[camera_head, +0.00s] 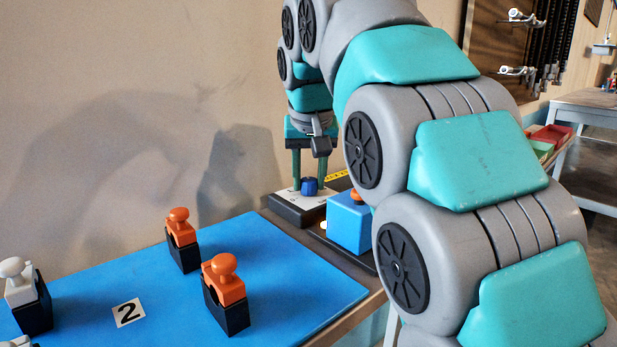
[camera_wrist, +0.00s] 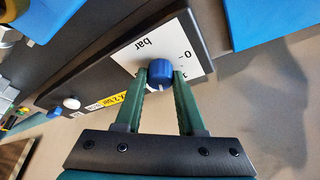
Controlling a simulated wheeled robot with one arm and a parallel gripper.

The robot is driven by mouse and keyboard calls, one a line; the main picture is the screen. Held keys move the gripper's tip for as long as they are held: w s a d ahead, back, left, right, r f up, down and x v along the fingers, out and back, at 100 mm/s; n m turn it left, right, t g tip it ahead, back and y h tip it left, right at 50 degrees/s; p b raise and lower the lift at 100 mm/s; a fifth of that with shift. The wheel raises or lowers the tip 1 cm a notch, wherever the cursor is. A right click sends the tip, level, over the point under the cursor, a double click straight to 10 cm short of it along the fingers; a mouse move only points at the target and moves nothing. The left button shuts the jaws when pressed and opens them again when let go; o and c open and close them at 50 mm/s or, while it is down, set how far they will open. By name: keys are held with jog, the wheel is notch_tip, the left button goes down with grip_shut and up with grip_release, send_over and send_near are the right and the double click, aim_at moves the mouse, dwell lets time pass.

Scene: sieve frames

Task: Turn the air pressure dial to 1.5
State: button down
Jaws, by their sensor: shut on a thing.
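The air pressure dial is a small blue knob (camera_head: 310,186) on a white scale plate (camera_head: 293,199) set in a dark panel at the back end of the bench. In the wrist view the blue knob (camera_wrist: 160,72) sits between the two green fingertips, with a white mark on its lower side. The plate (camera_wrist: 150,48) shows "bar" and a 0; the rest of the scale is partly hidden by my fingers. My gripper (camera_head: 308,178) points down over the panel, and in the wrist view my gripper (camera_wrist: 161,78) is shut on the knob.
A blue box (camera_head: 349,222) with an orange button stands right beside the panel. A wall rises directly behind the panel. A yellow label (camera_wrist: 118,101) lies beside the scale.

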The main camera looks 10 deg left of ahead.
jog(key=shift+w+d+n+g+y, duration=0.15)
jog(key=shift+n+y, duration=0.25)
jog(key=shift+n, duration=0.65)
jog(key=shift+s+a+n+g+y, duration=0.15)
jog(key=shift+n+y, duration=0.25)
jog(key=shift+n, duration=0.65)
jog(key=shift+w, duration=0.1)
jog(key=c, duration=0.5)
grip_release()
jog(key=shift+d, duration=0.1)
jog(key=shift+r, duration=0.1)
